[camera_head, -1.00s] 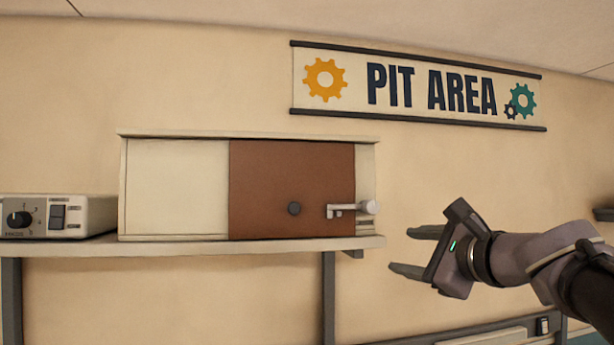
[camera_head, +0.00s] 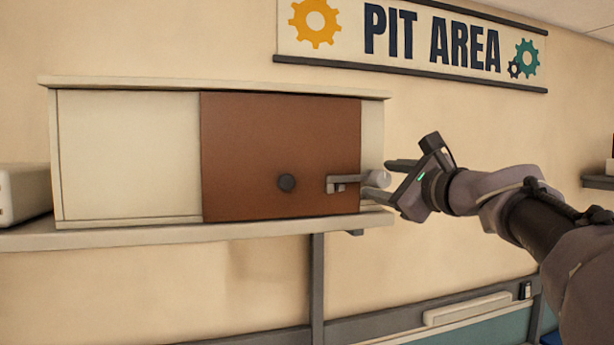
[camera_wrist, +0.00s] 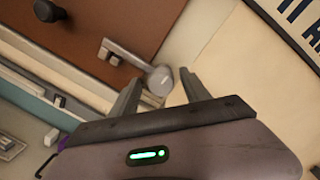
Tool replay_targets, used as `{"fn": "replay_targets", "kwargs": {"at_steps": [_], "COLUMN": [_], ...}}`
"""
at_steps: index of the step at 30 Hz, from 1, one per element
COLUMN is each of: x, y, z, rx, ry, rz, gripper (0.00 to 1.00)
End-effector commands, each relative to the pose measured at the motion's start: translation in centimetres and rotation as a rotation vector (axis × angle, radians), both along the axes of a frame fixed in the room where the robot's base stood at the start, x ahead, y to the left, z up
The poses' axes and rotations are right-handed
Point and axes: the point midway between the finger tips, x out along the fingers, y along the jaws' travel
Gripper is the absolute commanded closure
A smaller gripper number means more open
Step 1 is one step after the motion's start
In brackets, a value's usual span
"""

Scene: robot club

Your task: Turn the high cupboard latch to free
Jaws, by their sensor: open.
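The cupboard (camera_head: 125,160) stands on a wall shelf, with a brown door (camera_head: 270,140) at its right part. A pale grey latch (camera_head: 350,185) lies level across the door's right edge, with a rounded knob at its right end. My gripper (camera_head: 382,180) is open at the latch's right end, its fingers pointing left. In the wrist view the latch (camera_wrist: 130,58) runs from a bracket on the door to the round knob, which sits just beyond the gap between my open fingers (camera_wrist: 158,95). I cannot tell whether a finger touches the knob.
A dark round door knob (camera_head: 287,183) sticks out left of the latch. The shelf (camera_head: 150,237) runs under the cupboard, and a pale box (camera_head: 22,193) stands at its left. A PIT AREA sign (camera_head: 410,40) hangs above.

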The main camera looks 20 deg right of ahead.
Motion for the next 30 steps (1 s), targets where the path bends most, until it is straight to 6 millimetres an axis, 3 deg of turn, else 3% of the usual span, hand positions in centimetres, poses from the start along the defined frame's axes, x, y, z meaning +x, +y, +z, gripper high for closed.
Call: {"fn": "replay_targets", "kwargs": {"at_steps": [8,16,30], "x": [0.02,0.03,0.03], "y": [0.00,0.00,0.02], "z": [-0.01,0.00,0.04], "rx": [-0.001,-0.001,-0.001], "ry": [0.000,-0.001,-0.001], "rz": [-0.001,-0.001,-0.001], "gripper": [0.47,1.00,1.00]}}
